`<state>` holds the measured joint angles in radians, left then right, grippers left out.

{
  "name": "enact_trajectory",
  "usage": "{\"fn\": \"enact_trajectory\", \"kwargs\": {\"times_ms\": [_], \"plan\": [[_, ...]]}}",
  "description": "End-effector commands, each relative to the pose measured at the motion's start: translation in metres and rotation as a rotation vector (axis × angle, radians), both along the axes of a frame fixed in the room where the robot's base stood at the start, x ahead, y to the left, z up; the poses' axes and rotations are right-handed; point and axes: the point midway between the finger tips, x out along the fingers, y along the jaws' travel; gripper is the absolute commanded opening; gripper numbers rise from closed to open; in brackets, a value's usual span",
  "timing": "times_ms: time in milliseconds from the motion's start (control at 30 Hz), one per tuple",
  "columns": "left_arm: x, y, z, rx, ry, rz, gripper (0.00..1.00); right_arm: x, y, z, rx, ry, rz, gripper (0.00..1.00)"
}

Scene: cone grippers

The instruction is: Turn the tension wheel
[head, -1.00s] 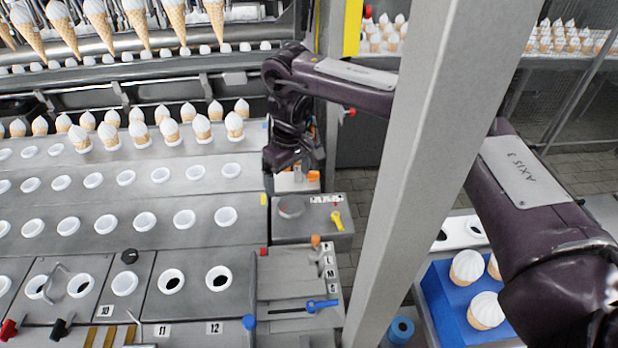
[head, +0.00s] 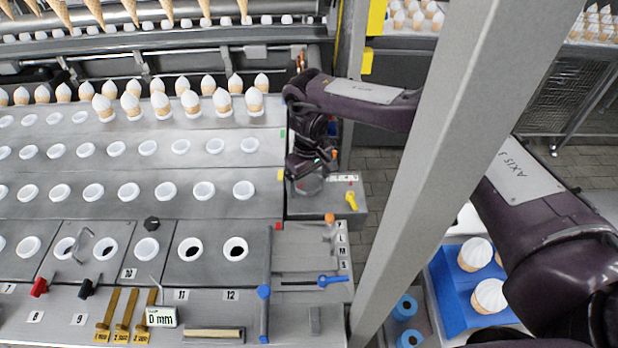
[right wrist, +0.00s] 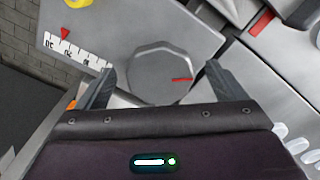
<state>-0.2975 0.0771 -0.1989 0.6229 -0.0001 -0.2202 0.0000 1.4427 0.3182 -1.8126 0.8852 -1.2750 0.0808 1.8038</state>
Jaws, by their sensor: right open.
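The tension wheel (right wrist: 160,72) is a grey faceted knob with a red mark on its right side, on a grey plate in the right wrist view. In the head view the wheel (head: 310,186) shows partly under my right gripper (head: 308,168). In the right wrist view the open fingers of my right gripper (right wrist: 158,84) stand to the left and right of the wheel's near part. I cannot tell whether they touch it. My left gripper is not in view.
A scale with a red pointer (right wrist: 65,36) lies left of the wheel, and a yellow lever (head: 351,201) is beside it. A blue-handled slider (head: 330,281) is nearer. A grey post (head: 455,150) stands right of the wheel, in front of my right arm.

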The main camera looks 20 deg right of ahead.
Motion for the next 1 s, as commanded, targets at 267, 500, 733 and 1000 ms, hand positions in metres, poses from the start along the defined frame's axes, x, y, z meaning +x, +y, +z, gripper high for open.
{"fn": "enact_trajectory", "kwargs": {"times_ms": [267,500,733,1000], "plan": [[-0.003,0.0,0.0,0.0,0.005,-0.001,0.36,0.0,0.0,0.0,0.0,0.0,0.0,0.58],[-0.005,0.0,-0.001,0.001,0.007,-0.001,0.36,0.0,0.0,0.001,0.0,0.0,0.005,0.46],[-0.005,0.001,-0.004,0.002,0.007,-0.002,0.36,0.0,-0.001,0.0,0.0,0.0,0.067,0.46],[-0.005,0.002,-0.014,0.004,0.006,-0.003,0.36,0.001,-0.001,-0.001,0.002,-0.001,0.26,0.46]]}}
